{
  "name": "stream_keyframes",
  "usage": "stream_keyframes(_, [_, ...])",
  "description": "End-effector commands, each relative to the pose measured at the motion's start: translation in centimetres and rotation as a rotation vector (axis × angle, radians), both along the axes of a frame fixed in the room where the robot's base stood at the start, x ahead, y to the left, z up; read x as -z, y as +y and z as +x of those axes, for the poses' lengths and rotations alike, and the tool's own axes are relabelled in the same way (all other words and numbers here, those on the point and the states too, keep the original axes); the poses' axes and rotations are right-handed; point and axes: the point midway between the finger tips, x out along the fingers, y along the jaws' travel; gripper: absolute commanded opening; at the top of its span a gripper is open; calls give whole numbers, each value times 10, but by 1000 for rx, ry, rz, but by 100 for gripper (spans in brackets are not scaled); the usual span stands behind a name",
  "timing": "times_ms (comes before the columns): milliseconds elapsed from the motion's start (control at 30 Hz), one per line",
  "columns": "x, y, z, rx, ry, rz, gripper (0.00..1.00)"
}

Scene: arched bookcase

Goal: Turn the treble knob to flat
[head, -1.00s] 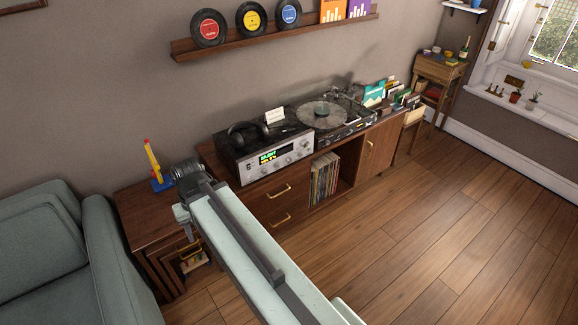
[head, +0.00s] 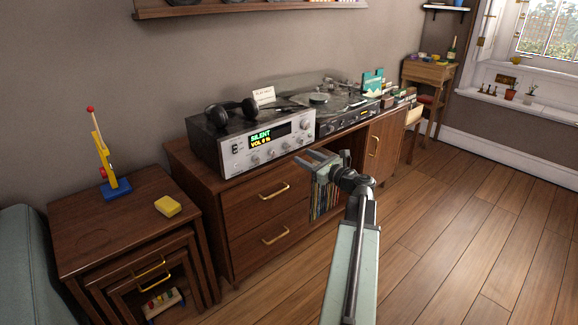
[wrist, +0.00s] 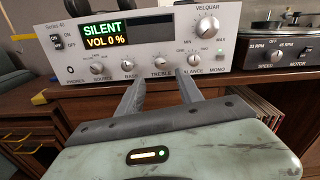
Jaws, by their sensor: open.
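The silver receiver (head: 268,143) sits on the wooden cabinet, its display reading SILENT, VOL 0 %. In the wrist view its lower row of small knobs runs source, bass, treble, balance. The treble knob (wrist: 162,65) is just above the gap between my fingertips, and the balance knob (wrist: 194,60) is above the right finger. The exact pointer setting of the treble knob is too small to tell. My gripper (wrist: 160,84) is open and empty, its two fingers pointing at the receiver's front. In the head view my gripper (head: 312,160) is in front of the receiver's right end.
The turntable (head: 335,105) stands right of the receiver, with headphones (head: 230,112) and a card (head: 264,95) on the receiver. A nest of side tables (head: 110,235) stands at the left, holding a yellow block (head: 168,206). The floor in front is clear.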

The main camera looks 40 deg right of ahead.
Motion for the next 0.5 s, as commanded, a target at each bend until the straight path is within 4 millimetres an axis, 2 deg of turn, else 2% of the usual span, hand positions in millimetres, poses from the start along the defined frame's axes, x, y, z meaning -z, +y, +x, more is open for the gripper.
stream_keyframes(167, [-3,-4,3,5,-5,8,43])
stream_keyframes(500, [-2,-12,59,10,-4,5,43])
